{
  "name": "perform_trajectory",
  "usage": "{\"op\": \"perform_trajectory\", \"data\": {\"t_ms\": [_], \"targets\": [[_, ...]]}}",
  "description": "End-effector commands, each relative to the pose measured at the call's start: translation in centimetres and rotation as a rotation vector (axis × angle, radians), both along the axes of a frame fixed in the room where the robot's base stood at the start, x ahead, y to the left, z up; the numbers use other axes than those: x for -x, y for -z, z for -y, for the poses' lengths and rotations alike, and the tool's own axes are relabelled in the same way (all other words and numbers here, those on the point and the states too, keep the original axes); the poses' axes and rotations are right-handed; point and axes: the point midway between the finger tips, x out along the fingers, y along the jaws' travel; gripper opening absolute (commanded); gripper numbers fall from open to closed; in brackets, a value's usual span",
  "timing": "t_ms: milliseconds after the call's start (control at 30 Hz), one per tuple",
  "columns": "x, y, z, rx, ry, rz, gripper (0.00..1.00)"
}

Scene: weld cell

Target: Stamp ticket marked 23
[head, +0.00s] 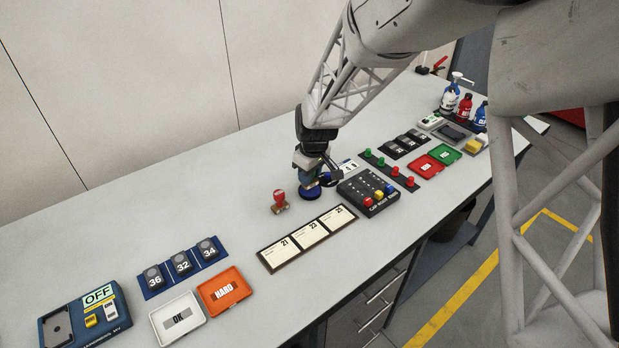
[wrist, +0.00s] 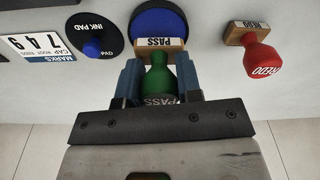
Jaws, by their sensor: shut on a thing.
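My gripper (head: 308,164) is shut on a green-handled stamp (wrist: 160,82) with a wooden base marked PASS, in the wrist view. The base overlaps the round blue ink pad (wrist: 158,18); I cannot tell whether they touch. In the head view my gripper is directly over the blue pad (head: 311,194) and mostly hides the stamp. The ticket marked 23 (head: 310,234) lies in the middle of a dark holder, between the ticket 21 (head: 284,252) and the ticket 25 (head: 338,218), in front of my gripper.
A red REDO stamp (wrist: 262,60) stands beside the pad, also in the head view (head: 279,201). A black INK PAD lid (wrist: 95,38) with a blue knob lies on the other side. A button box (head: 369,194) is right of the tickets.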

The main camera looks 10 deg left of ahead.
Motion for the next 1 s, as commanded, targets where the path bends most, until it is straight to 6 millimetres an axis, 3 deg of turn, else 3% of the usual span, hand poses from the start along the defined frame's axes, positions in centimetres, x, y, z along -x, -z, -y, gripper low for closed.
{"op": "perform_trajectory", "data": {"t_ms": [1000], "targets": [[0.0, -5.2, 0.0, 0.0, 0.0, 0.0, 0.17]]}}
